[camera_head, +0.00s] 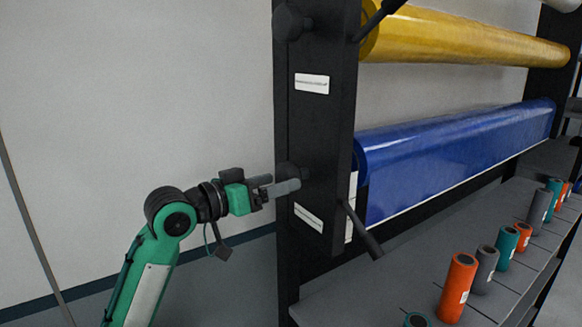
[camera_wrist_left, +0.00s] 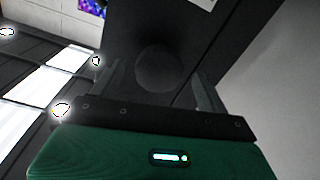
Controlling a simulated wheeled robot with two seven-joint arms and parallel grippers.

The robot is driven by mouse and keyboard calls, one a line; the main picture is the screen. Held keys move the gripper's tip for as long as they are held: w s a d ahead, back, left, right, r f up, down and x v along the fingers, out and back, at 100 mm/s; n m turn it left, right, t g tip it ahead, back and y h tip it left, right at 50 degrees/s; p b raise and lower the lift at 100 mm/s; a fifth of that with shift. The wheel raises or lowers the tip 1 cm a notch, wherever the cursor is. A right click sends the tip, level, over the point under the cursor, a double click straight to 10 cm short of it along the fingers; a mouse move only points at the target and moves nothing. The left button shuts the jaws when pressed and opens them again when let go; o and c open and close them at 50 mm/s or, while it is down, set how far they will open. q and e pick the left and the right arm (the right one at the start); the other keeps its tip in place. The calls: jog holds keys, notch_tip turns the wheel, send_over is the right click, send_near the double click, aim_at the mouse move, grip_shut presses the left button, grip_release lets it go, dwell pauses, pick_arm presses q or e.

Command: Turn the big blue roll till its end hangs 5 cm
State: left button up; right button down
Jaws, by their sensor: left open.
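The big blue roll (camera_head: 470,125) lies level on a dark rack, below a yellow roll. A wide blue sheet (camera_head: 400,190) hangs from it, with a pale lower edge. On the outer side of the near post, a round dark knob (camera_head: 289,172) sits at about the roll's height. My left gripper (camera_head: 284,184) is at this knob, pointing at the post. In the left wrist view the knob (camera_wrist_left: 157,68) shows between the spread fingers (camera_wrist_left: 160,88); they are open, and I cannot tell whether they touch it. My right gripper is out of view.
The yellow roll (camera_head: 470,36) is above, with another knob (camera_head: 291,22) high on the near post (camera_head: 318,130). A dark lever (camera_head: 362,230) sticks out low on the post. Small orange, grey and teal rolls (camera_head: 457,287) stand on the shelf. Left of the post is a bare wall.

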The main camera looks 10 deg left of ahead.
aim_at(291, 178)
pick_arm(q)
jog(key=shift+p+x, duration=0.7)
jog(key=shift+x, duration=1.6)
jog(key=c, duration=1)
